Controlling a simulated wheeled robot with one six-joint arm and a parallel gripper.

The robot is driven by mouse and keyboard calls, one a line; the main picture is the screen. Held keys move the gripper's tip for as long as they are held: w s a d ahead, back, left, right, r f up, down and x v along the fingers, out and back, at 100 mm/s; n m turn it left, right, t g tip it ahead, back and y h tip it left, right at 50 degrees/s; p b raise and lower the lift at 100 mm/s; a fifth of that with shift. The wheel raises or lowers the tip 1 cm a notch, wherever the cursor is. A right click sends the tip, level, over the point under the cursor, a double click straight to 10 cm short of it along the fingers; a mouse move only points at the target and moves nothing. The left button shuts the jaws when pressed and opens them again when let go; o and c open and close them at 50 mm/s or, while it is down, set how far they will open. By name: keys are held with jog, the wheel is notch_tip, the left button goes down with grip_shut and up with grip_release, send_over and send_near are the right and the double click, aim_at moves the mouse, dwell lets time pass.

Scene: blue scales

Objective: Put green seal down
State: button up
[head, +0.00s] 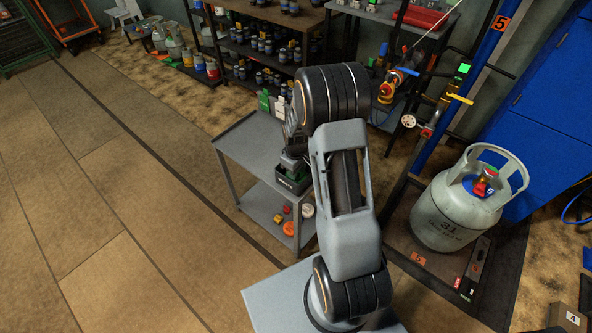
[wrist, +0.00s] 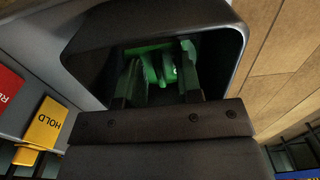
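A small dark box with a green label (head: 291,182) stands on the grey cart's top. My gripper (head: 291,162) is low over this box, tip down; the head view does not show its fingers clearly. In the wrist view, the two dark fingers of my gripper (wrist: 160,78) stand apart inside the dark box opening. Green seals (wrist: 166,66) show between and beyond them in the shaded box. I cannot make out a single seal clearly, and the lower part of the opening is hidden by my gripper body.
The grey cart (head: 246,146) has free top on its left. Yellow, red and orange items lie on its lower shelf. A red card (wrist: 10,84) and a yellow HOLD card (wrist: 45,122) are beside the box. A gas cylinder (head: 458,205) stands at right.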

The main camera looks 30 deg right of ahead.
notch_tip(320, 180, up, 12)
jog(key=p, duration=0.3)
jog(key=s+a+r+m+t, duration=0.1)
jog(key=s+a+r+m, duration=0.1)
jog(key=s+a+r, duration=0.2)
jog(key=s+a+r+m+t, duration=0.2)
jog(key=s+a+r, duration=0.3)
jog(key=s, duration=0.6)
notch_tip(320, 180, up, 3)
jog(key=shift+s+f+m, duration=0.1)
jog(key=shift+s+m, duration=0.25)
jog(key=shift+m, duration=0.15)
jog(key=shift+a, duration=0.1)
